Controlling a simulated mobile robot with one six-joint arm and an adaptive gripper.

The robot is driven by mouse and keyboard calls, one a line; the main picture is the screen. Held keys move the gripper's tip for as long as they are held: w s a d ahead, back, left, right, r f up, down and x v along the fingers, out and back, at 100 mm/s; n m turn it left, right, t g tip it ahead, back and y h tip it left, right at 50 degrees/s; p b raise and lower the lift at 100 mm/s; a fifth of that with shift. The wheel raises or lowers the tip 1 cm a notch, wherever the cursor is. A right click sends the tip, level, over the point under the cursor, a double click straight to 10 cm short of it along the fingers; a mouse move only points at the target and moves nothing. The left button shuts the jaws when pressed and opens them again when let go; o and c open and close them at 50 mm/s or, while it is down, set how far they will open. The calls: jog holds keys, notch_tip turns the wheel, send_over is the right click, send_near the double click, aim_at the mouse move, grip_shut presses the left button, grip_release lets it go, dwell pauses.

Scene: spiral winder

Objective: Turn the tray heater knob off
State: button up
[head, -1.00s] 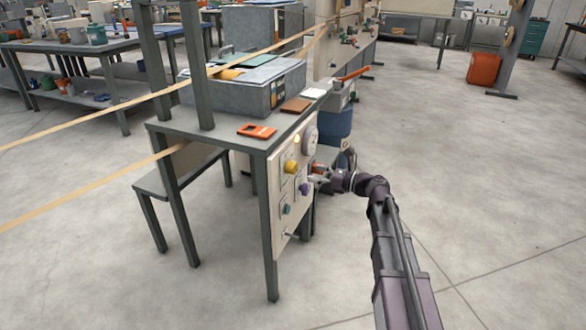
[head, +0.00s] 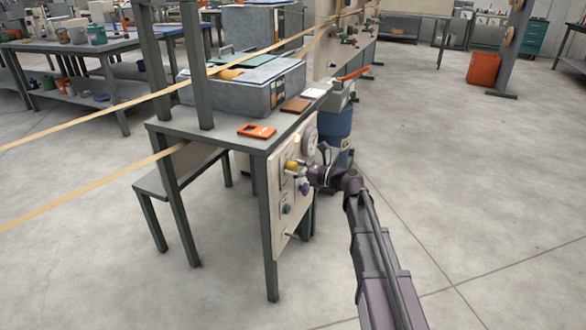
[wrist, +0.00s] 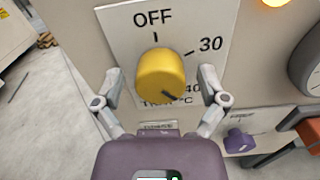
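The yellow knob (wrist: 160,75) sits on a white dial plate (wrist: 118,30) marked OFF at the top, 30 at upper right and 40 at lower right. The lower lettering is partly covered. Its dark pointer mark faces lower right, towards the 40. In the head view the knob (head: 291,166) is on the panel at the table's end. My gripper (wrist: 160,80) is open, with one finger on each side of the knob and gaps visible between fingers and knob. In the head view my gripper (head: 303,170) is at the panel, just right of the knob.
A purple knob (wrist: 239,141) is at lower right of the yellow one. A round gauge (wrist: 307,62) and a lit lamp (wrist: 275,2) are to the right and above. A green knob (head: 286,209) is lower on the panel. Floor (head: 440,210) right of the table is clear.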

jog(key=c, duration=1.1)
jog(key=shift+o, duration=0.2)
